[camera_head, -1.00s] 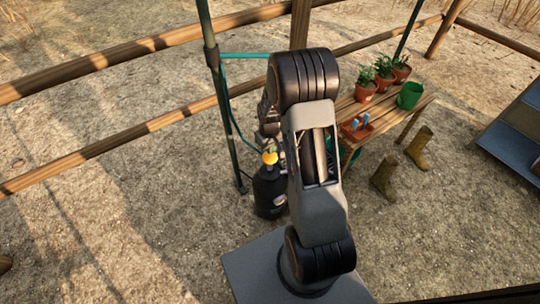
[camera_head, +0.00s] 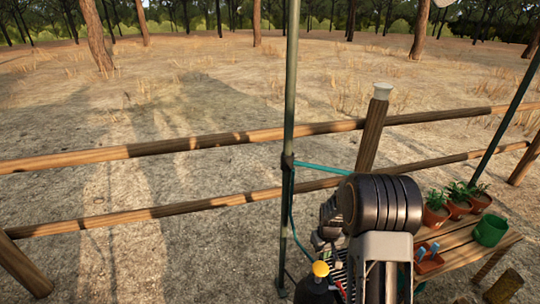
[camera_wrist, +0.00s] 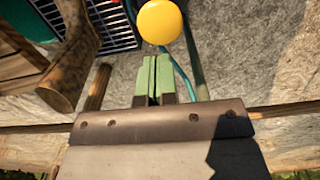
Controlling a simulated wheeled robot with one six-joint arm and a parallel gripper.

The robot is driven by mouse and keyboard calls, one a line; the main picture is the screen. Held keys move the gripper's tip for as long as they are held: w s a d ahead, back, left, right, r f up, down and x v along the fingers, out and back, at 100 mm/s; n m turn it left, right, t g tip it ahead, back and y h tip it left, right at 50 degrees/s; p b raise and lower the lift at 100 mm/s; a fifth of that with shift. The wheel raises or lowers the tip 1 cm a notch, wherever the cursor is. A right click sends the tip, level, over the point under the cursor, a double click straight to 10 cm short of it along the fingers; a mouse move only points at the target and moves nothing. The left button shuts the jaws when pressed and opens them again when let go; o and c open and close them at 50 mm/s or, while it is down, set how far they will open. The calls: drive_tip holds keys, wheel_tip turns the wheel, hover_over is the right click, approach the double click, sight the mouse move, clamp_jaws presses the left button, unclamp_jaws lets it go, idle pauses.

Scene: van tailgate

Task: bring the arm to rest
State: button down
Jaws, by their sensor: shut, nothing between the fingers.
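My arm (camera_head: 385,225) rises at the lower right of the head view, its dark elbow joint in front of the bench and fence. My gripper (camera_wrist: 153,80) shows in the wrist view with its two green fingers together and nothing between them. In the head view the arm and the frame's lower edge leave the fingertips hard to make out. A round yellow knob (camera_wrist: 160,22) lies beyond the fingertips in the wrist view, apart from them in the picture. The yellow knob (camera_head: 320,269) tops a black container (camera_head: 317,291) at the head view's bottom edge.
A green post (camera_head: 290,120) with a teal hose stands left of the arm. A rail fence (camera_head: 180,143) crosses behind. A wooden bench (camera_head: 470,250) at right holds potted plants (camera_head: 436,212), a green pot (camera_head: 490,230) and an orange tray (camera_head: 428,260). A boot (camera_head: 503,286) stands below.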

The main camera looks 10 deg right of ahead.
drive_tip(key=s, duration=0.1)
drive_tip(key=s+m+g, duration=0.1)
drive_tip(key=s, duration=0.1)
drive_tip(key=shift+a+f, duration=0.1)
drive_tip(key=shift+a, duration=0.25)
drive_tip(key=s+a+r+t+p, duration=0.1)
drive_tip(key=s+a+r+p, duration=0.2)
drive_tip(key=r+p, duration=0.4)
drive_tip(key=s+a+r+t+p, duration=0.2)
drive_tip(key=s+r+p, duration=0.3)
drive_tip(key=r, duration=1.7)
drive_tip(key=s+a+r+t+p, duration=0.1)
drive_tip(key=s+a+r+p, duration=0.3)
drive_tip(key=r+p, duration=0.6)
wheel_tip(320, 180, up, 5)
drive_tip(key=shift+s+f+t, duration=0.2)
drive_tip(key=shift+s+t, duration=0.1)
drive_tip(key=shift+s, duration=0.3)
drive_tip(key=shift+a+f, duration=0.1)
